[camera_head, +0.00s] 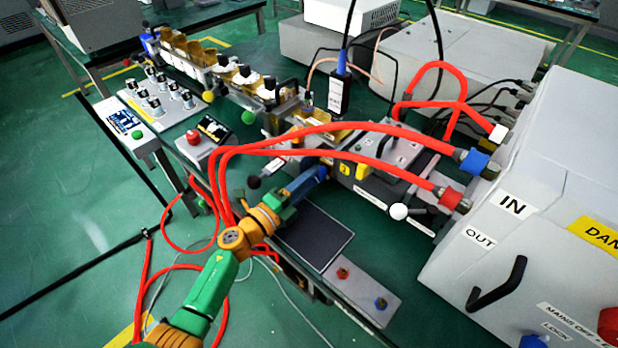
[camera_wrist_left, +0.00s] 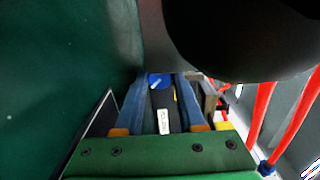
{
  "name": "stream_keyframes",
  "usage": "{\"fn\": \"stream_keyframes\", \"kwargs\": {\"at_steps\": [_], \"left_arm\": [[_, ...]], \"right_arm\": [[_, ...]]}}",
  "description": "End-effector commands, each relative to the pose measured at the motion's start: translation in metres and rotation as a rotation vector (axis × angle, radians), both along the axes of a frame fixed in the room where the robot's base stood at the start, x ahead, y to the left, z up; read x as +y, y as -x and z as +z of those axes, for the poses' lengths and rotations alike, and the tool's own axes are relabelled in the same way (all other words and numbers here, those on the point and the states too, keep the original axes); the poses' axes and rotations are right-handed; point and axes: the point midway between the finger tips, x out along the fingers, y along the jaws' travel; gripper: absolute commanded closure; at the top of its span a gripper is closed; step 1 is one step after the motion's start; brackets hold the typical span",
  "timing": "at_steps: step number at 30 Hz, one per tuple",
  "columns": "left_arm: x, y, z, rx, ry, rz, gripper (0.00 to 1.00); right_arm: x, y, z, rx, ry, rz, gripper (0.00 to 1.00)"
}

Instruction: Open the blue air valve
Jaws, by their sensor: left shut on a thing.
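My left arm comes in from the lower left in the head view. Its blue-fingered gripper (camera_head: 318,174) is at the table's middle, beyond the dark flat pad. The wrist view shows the two blue fingers of my left gripper (camera_wrist_left: 160,88) shut on a round blue valve knob (camera_wrist_left: 157,80) with a pale mark across it. A small white label (camera_wrist_left: 163,122) on a dark block shows between the fingers. The knob is hidden behind the gripper in the head view. Whether the valve is turned cannot be told. My right gripper is in neither view.
Red hoses (camera_head: 330,133) arch over the table just beyond my left gripper. A large grey cabinet (camera_head: 560,180) with IN and OUT labels stands at the right. A plate (camera_head: 362,295) with red and blue knobs is nearer.

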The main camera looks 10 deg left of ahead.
Motion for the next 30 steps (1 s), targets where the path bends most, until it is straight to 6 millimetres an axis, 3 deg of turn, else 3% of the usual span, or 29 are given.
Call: {"fn": "stream_keyframes", "kwargs": {"at_steps": [13,14,17,26,30], "left_arm": [[0.0,0.001,-0.001,0.009,0.009,-0.001,1.0],[0.0,0.001,-0.001,0.009,0.009,-0.001,0.59],[0.0,0.0,-0.001,0.009,0.009,-0.001,0.32],[0.001,0.001,0.0,0.007,0.008,0.0,0.31],[0.014,0.02,0.0,0.01,0.005,0.0,0.31]], "right_arm": [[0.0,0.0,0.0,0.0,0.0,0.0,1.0],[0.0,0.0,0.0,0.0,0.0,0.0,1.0],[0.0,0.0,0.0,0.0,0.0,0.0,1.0],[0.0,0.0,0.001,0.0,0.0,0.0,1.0],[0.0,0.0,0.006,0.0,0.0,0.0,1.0]]}}
